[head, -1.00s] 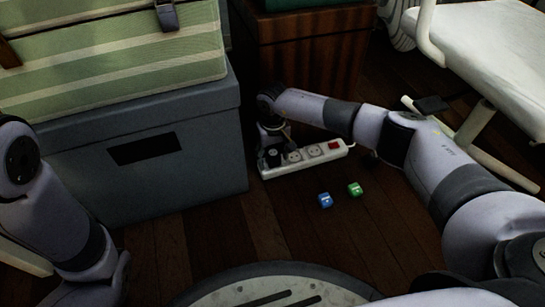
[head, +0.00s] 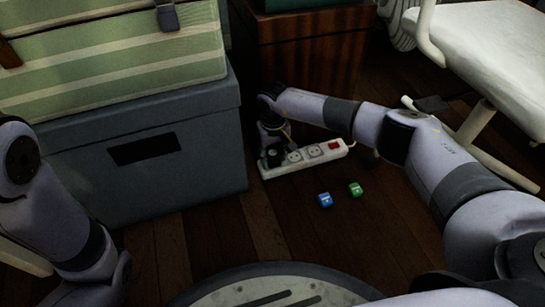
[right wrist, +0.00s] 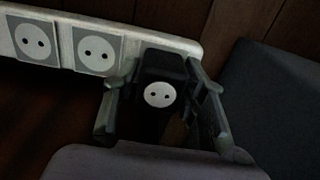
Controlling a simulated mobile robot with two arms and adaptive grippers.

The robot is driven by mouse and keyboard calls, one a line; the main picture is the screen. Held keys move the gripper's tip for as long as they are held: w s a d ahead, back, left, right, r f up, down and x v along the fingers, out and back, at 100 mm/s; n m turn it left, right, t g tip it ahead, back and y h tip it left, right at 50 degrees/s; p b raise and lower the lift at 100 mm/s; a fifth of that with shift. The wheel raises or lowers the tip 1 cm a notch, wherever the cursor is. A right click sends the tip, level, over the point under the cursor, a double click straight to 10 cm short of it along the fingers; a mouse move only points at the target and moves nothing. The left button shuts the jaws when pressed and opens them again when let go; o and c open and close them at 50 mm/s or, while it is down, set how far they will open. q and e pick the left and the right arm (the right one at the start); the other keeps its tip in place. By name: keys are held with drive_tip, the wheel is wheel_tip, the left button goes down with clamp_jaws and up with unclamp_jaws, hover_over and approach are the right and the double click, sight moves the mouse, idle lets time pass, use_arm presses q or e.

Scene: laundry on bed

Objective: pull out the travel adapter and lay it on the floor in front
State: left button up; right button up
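The white power strip (head: 318,154) lies on the dark floor against the wooden cabinet, with a red switch at its right end. The travel adapter (right wrist: 160,70), a black block with a round pale socket face, sits in the strip's end socket next to the grey box. My right gripper (head: 273,143) is over that end of the strip. In the right wrist view, its fingers (right wrist: 160,95) stand on either side of the adapter, with a visible gap on the left; contact on the right is unclear. The left gripper is out of view; only my left arm shows.
A blue die (head: 325,200) and a green die (head: 355,189) lie on the floor in front of the strip. A grey box (head: 200,160) stands close on the left. A white chair (head: 490,60) is at right. Floor between the box and the dice is clear.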

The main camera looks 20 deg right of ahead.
sight(273, 152)
clamp_jaws()
drive_tip(key=shift+r, duration=0.1)
idle(0.4)
drive_tip(key=shift+r+p, duration=2.2)
drive_tip(key=shift+r, duration=0.7)
